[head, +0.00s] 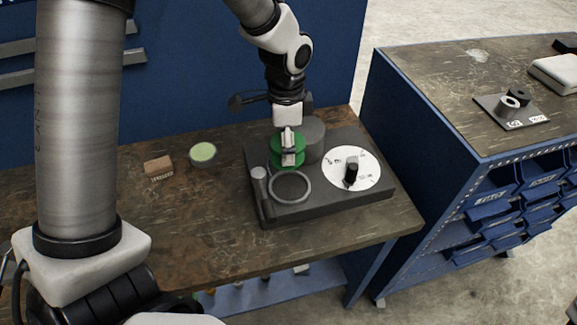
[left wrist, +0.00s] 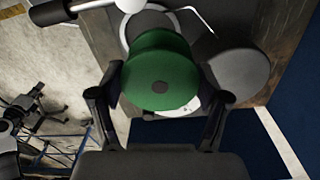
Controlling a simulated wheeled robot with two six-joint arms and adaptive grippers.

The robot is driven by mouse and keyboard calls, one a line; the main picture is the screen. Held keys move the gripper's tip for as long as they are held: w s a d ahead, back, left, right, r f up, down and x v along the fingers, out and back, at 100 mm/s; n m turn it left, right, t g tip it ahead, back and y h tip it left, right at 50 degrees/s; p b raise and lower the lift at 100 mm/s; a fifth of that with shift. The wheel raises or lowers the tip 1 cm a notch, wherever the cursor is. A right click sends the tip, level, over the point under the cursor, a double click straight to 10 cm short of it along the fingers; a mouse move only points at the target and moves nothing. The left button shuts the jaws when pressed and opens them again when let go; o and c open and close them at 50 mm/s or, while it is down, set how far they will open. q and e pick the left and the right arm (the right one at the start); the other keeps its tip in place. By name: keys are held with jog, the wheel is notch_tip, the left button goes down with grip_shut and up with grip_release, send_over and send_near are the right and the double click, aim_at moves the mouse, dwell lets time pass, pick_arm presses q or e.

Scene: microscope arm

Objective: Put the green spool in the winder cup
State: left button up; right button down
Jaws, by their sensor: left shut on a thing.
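The green spool (head: 275,155) is held between the fingers of my left gripper (head: 288,148), above the dark grey winder base. In the left wrist view the spool's round green face (left wrist: 160,78), with a dark hole in its middle, sits between both fingers (left wrist: 160,98). The winder cup (head: 290,187), a dark round recess with a light grey rim, is just in front of the spool in the head view. The cup rim (left wrist: 127,38) also shows partly behind the spool in the left wrist view. The spool is not in the cup. My right gripper is not in view.
A dark grey cylinder (head: 309,139) stands close behind the spool. A lever (head: 262,190) lies left of the cup, and a white dial (head: 362,168) with a black knob lies right. A green-topped disc (head: 203,153) and brown block (head: 158,165) sit farther left.

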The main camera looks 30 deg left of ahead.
pick_arm(q)
jog(key=d+f, duration=0.1)
jog(key=f, duration=0.1)
jog(key=s+d+f, duration=0.1)
jog(key=f, duration=0.1)
jog(key=shift+s+d, duration=0.1)
jog(key=shift+s, duration=0.05)
jog(key=f, duration=0.2)
jog(key=a+f, duration=0.1)
jog(key=f, duration=0.1)
jog(key=shift+f+p, duration=0.15)
jog(key=shift+p, duration=0.2)
jog(key=shift+w+f, duration=0.3)
jog(key=shift+s+d+r, duration=0.15)
jog(key=shift+d+r, duration=0.05)
jog(key=shift+d, duration=0.05)
jog(key=shift+c, duration=0.4)
jog(key=shift+s+f, duration=0.15)
jog(key=shift+f, duration=0.05)
jog(key=o, duration=1.3)
jog(key=shift+w+a+f, duration=0.1)
jog(key=shift+w, duration=0.1)
jog(key=shift+c, duration=0.2)
jog(key=shift+s, duration=0.1)
notch_tip(320, 180, up, 13)
jog(key=shift+f+b, duration=0.2)
jog(key=shift+b, duration=0.25)
